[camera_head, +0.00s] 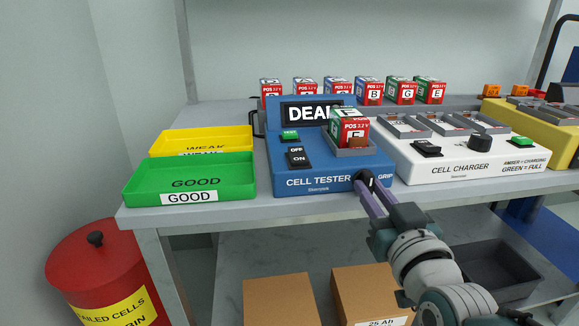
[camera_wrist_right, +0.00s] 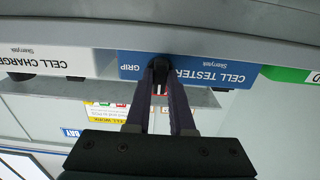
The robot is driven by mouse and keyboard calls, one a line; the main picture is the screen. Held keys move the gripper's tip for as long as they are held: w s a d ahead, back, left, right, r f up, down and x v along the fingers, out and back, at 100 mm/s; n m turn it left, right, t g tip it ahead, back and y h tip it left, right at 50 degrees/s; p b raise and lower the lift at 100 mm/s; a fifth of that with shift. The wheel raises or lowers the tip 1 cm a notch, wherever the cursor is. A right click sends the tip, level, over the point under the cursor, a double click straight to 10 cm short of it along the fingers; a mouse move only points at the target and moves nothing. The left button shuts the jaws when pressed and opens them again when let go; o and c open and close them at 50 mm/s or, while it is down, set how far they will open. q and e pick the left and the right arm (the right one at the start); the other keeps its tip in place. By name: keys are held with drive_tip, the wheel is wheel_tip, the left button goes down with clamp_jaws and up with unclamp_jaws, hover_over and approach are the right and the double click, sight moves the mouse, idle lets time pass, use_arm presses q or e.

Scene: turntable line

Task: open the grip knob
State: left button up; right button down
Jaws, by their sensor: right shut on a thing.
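The blue cell tester (camera_head: 325,170) sits at the table's front edge. The dark grip knob (camera_head: 368,177) is on its front face, right of the CELL TESTER lettering and beside the word GRIP. My right gripper (camera_head: 363,187) is shut on the knob from the front, and its fingers partly hide it. In the right wrist view, the gripper (camera_wrist_right: 160,72) has its fingertips at the tester's front panel (camera_wrist_right: 210,75), by the word GRIP. A red, white and green cell (camera_head: 355,131) stands upright in the tester's cradle, partly covering the display, which seems to read DEAD. My left gripper is not in view.
A green GOOD tray (camera_head: 190,198) and a yellow WEAK tray (camera_head: 200,134) are on the left. A white cell charger (camera_head: 470,168) stands close on the right. Several cells (camera_head: 369,90) line the back. A red bin (camera_head: 97,262) stands on the floor.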

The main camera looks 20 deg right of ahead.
idle(0.5)
drive_tip(key=c, duration=1.1)
unclamp_jaws()
drive_tip(key=shift+o, duration=0.2)
drive_tip(key=shift+s, duration=0.1)
drive_tip(key=p+v, duration=0.2)
drive_tip(key=v, duration=0.7)
drive_tip(key=shift+s+p, duration=0.3)
drive_tip(key=shift+s, duration=0.1)
drive_tip(key=shift+a+r, duration=0.1)
